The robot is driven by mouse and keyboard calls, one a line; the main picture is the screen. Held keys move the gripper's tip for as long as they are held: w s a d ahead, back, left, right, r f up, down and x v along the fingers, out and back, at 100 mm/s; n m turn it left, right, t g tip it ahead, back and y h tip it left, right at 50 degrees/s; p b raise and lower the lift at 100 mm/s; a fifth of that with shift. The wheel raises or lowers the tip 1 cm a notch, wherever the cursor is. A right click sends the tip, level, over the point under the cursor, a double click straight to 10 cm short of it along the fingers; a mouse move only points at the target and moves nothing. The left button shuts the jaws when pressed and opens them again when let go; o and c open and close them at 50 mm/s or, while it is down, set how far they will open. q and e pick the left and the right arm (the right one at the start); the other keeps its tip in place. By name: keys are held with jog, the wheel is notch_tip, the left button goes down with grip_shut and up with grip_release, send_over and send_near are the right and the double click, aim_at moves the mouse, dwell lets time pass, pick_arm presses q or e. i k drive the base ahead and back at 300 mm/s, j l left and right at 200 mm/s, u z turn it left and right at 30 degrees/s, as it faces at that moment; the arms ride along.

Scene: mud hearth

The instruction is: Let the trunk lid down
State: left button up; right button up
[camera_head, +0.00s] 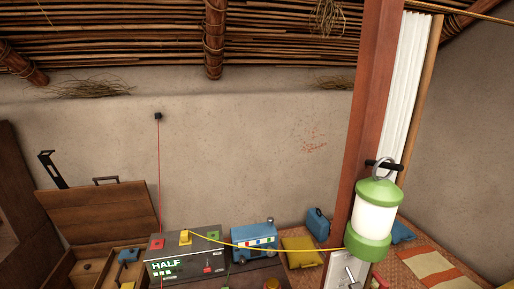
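The wooden trunk (60,268) stands at the lower left, its lower part cut off by the picture's bottom edge. Its brown lid (100,213) is raised and leans back toward the wall, with a dark handle (106,179) on its upper edge. The inside shows divided compartments with a blue thing (128,256) at the right and a small dark knob or piece in the middle. Neither of my grippers can be made out in this view.
A grey box marked HALF (185,264) stands right of the trunk, with a blue box-like device (254,238) beside it. A green-and-white lantern (375,218) is before the reddish post (368,110). A black bracket-like thing (52,168) stands behind the lid's left side.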

aim_at(95, 213)
jog(key=u, duration=1.35)
